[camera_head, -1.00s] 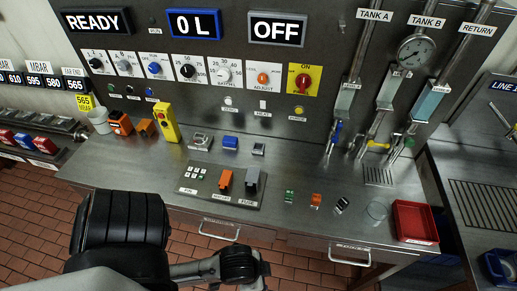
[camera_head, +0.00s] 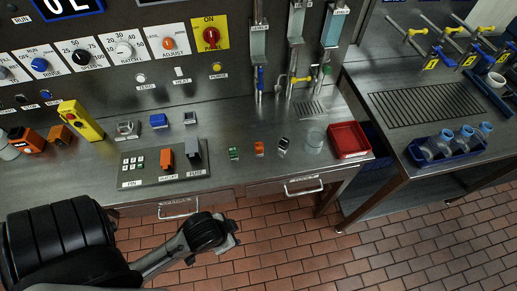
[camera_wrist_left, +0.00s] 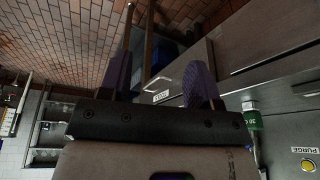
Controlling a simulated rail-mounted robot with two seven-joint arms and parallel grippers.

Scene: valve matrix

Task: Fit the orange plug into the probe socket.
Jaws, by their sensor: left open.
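A small orange block (camera_head: 259,148), which looks like the orange plug, lies on the steel counter between a green block (camera_head: 234,153) and a black-and-white one (camera_head: 283,144). A grey board (camera_head: 135,178) to its left holds a taller orange piece (camera_head: 167,160) and a grey piece (camera_head: 194,152). I cannot tell which part is the probe socket; the small labels are unreadable. My left gripper (camera_head: 231,238) hangs in front of the counter, below the drawers, apart from the plug. In the left wrist view its purple fingers (camera_wrist_left: 160,65) are spread and empty. My right gripper is not in view.
A red tray (camera_head: 348,140) and a clear glass (camera_head: 314,141) stand at the counter's right. A yellow pendant (camera_head: 80,120) stands at the left. Drawer handles (camera_head: 304,188) stick out from the counter front. A second table (camera_head: 400,125) holds a blue bottle crate (camera_head: 445,153).

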